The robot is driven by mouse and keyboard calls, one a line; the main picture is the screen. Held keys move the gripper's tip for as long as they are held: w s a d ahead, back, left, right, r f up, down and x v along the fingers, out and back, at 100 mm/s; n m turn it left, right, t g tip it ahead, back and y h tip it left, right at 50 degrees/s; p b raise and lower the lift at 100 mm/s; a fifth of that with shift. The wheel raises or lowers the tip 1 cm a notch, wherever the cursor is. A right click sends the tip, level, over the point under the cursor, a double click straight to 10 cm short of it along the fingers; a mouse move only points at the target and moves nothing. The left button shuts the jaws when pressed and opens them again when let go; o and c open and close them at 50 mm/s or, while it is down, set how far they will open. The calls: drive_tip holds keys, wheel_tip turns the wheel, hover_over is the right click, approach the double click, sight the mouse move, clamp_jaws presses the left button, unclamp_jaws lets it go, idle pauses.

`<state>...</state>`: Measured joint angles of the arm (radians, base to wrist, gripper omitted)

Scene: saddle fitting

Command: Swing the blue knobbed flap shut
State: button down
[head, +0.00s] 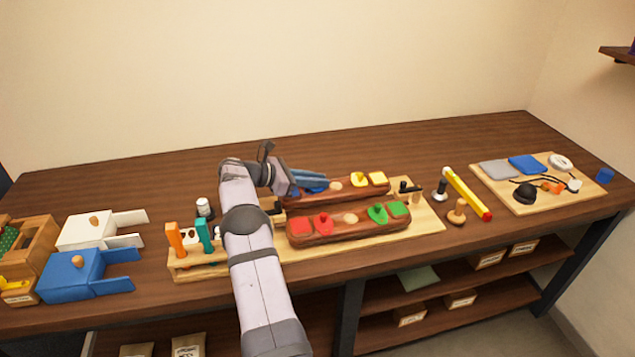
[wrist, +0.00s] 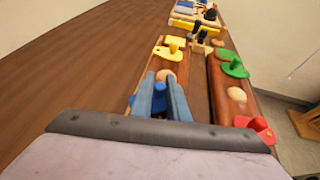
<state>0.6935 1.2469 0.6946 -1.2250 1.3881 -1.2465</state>
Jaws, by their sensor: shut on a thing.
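The blue knobbed flap (head: 313,189) is at the left part of the rear brown bar (head: 337,196), partly hidden by my gripper. My gripper (head: 322,181) reaches in from the left, low over that bar. In the wrist view its two blue-grey fingers (wrist: 163,88) are closed around the small blue knob (wrist: 159,87). Most of the flap is hidden behind the fingers, so how far it stands open cannot be told. A pale round knob (wrist: 167,77) sits just beyond the fingertips.
The rear bar also bears a yellow knobbed piece (head: 359,179). The front brown bar (head: 345,223) has red (head: 323,224) and green (head: 378,214) knobbed pieces close by. Upright tools (head: 205,234) stand left of my arm. The table behind the bars is clear.

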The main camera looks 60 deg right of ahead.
drive_tip(key=shift+w+a+m+y+b, duration=0.1)
drive_tip(key=shift+a+m+y+b, duration=0.1)
drive_tip(key=shift+m+y+b, duration=0.1)
idle(0.4)
drive_tip(key=c, duration=2)
unclamp_jaws()
drive_tip(key=shift+g, duration=0.3)
drive_tip(key=v, duration=0.6)
drive_tip(key=shift+r, duration=0.15)
drive_tip(key=shift+w+a+r+p, duration=0.2)
drive_tip(key=shift+w+a+p, duration=0.15)
drive_tip(key=shift+a+p, duration=0.2)
